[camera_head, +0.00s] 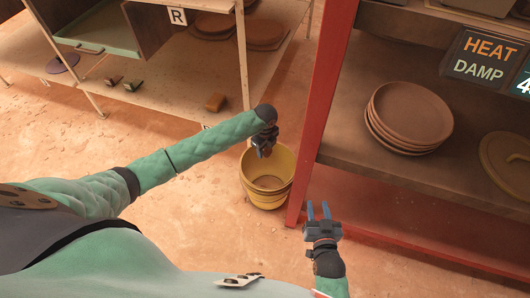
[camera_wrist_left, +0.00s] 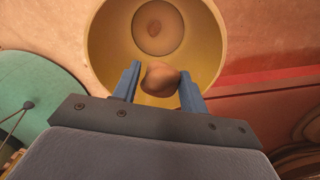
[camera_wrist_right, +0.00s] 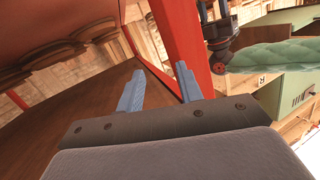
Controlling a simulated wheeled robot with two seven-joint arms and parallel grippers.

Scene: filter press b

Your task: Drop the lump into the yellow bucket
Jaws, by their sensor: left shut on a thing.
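The yellow bucket (camera_head: 266,176) stands on the floor beside the red post, and its inside fills much of the left wrist view (camera_wrist_left: 110,40). A brown lump (camera_wrist_left: 160,79) is between the fingers of my left gripper (camera_wrist_left: 160,85), which is shut on it. The lump and gripper are over the bucket's opening, with the bucket's bottom beyond them. In the head view my left gripper (camera_head: 264,150) is above the bucket's far rim, and the lump cannot be made out there. My right gripper (camera_head: 319,212) is open and empty, right of the bucket and in front of the red shelf.
The red post (camera_head: 325,100) stands close right of the bucket. The shelf holds a stack of brown discs (camera_head: 408,112). The sandy floor left of the bucket is clear.

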